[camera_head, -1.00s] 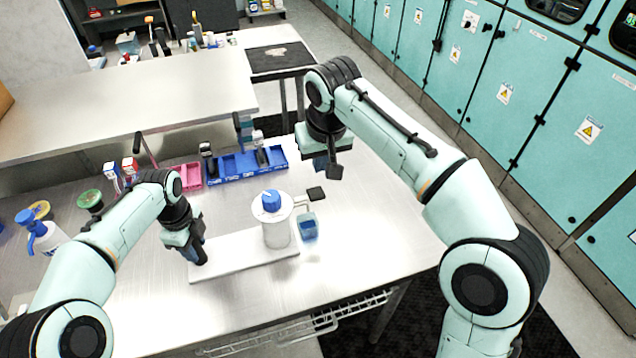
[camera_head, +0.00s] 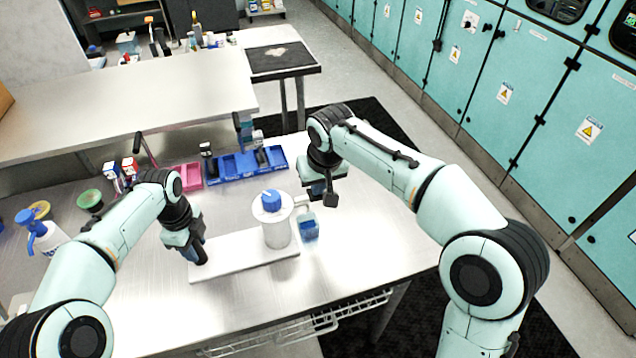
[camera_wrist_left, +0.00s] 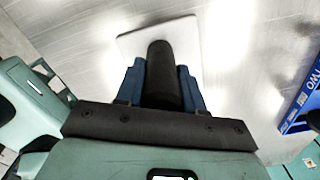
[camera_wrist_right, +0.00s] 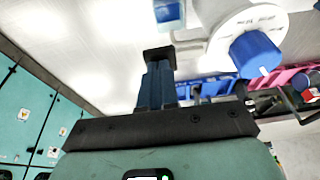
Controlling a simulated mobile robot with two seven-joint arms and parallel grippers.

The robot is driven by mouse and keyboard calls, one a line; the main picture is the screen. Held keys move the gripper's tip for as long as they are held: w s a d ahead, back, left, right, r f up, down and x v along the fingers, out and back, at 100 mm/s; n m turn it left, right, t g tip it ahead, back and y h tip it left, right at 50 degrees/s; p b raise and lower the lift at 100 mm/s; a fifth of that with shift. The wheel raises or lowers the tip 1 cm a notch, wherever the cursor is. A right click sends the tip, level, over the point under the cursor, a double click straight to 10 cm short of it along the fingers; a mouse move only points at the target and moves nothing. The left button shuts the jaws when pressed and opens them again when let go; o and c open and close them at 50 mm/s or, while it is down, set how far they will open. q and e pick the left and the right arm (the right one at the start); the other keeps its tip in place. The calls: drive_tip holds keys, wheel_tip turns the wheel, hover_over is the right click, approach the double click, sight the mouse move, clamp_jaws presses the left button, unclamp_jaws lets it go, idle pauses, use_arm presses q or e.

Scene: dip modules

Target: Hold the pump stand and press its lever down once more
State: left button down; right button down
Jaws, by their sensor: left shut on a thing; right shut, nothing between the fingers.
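The pump stand is a white base plate (camera_head: 245,256) with a white cylinder (camera_head: 277,228) and a blue knob (camera_head: 271,200) on top. My left gripper (camera_head: 199,250) is shut on the stand's upright black post (camera_wrist_left: 160,75), at the plate's left end. The lever runs out from the cylinder and ends in a black pad (camera_wrist_right: 158,53). My right gripper (camera_wrist_right: 155,68) is shut and empty, its fingertips at the pad; I cannot tell whether they touch. A small blue cup (camera_head: 309,229) stands beside the cylinder, also in the right wrist view (camera_wrist_right: 168,12).
Behind the stand are a blue divided bin (camera_head: 245,166) and a pink bin (camera_head: 188,176). A blue-topped white bottle (camera_head: 43,236) and a green dish (camera_head: 90,199) stand at left. The table's right side is clear.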

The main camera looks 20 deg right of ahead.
drive_tip(key=shift+d+f+y, duration=0.55)
drive_tip(key=shift+f+y, duration=0.15)
drive_tip(key=shift+y, duration=0.3)
drive_tip(key=shift+d+f, duration=0.15)
drive_tip(key=shift+f, duration=0.35)
drive_tip(key=shift+r, duration=1)
drive_tip(key=a+v, duration=0.1)
drive_tip(key=v, duration=1.2)
drive_tip(key=shift+w+r, duration=0.35)
drive_tip(key=shift+r, duration=0.2)
drive_tip(key=shift+a, duration=0.1)
